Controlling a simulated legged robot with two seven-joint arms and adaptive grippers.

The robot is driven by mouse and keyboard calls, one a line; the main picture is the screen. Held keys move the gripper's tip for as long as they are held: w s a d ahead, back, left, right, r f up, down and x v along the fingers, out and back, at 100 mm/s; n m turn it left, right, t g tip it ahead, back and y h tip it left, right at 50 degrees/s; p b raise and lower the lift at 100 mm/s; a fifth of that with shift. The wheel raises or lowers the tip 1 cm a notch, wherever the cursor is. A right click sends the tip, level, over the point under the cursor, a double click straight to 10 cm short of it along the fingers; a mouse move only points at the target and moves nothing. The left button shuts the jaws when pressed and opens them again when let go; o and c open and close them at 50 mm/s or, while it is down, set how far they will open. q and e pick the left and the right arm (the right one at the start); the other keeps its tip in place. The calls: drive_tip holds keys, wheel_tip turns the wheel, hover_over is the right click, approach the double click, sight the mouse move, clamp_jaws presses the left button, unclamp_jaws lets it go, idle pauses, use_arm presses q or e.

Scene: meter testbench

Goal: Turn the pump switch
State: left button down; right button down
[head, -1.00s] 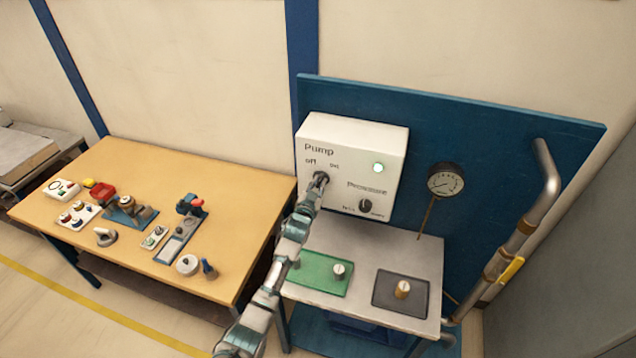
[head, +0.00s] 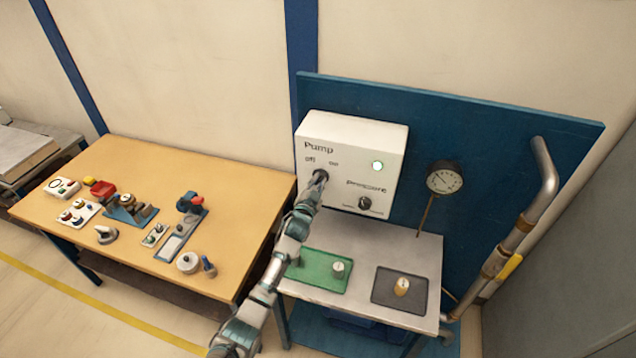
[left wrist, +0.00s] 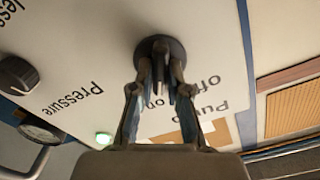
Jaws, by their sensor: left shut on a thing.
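The white pump box (head: 345,140) is fixed to the blue panel and carries the words "Pump", "off" and "on". The pump switch (left wrist: 160,50) is a dark round knob on the box, under the "off" and "on" marks. My left gripper (head: 319,181) is at the knob in the head view. In the left wrist view my left gripper (left wrist: 160,85) has its fingers shut on the knob's grip, partly hiding it. A green lamp (head: 377,166) on the box is lit. My right gripper is not in view.
A dark pressure knob (head: 364,203) sits low on the box. A gauge (head: 444,178) stands right of it. A grey bench (head: 365,250) below holds a green tray (head: 318,280) and a dark tray (head: 385,297). A wooden table (head: 150,165) with several parts is left.

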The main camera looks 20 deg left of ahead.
use_arm(q)
drive_tip(key=c, duration=1.1)
unclamp_jaws()
drive_tip(key=shift+w+f, duration=0.1)
drive_tip(key=shift+f, duration=0.15)
drive_tip(key=shift+c, duration=0.2)
drive_tip(key=shift+w, duration=0.2)
drive_tip(key=shift+s, duration=0.3)
drive_tip(key=s, duration=1.1)
drive_tip(key=shift+s+a, duration=0.15)
drive_tip(key=shift+a, duration=0.05)
drive_tip(key=shift+f, duration=0.15)
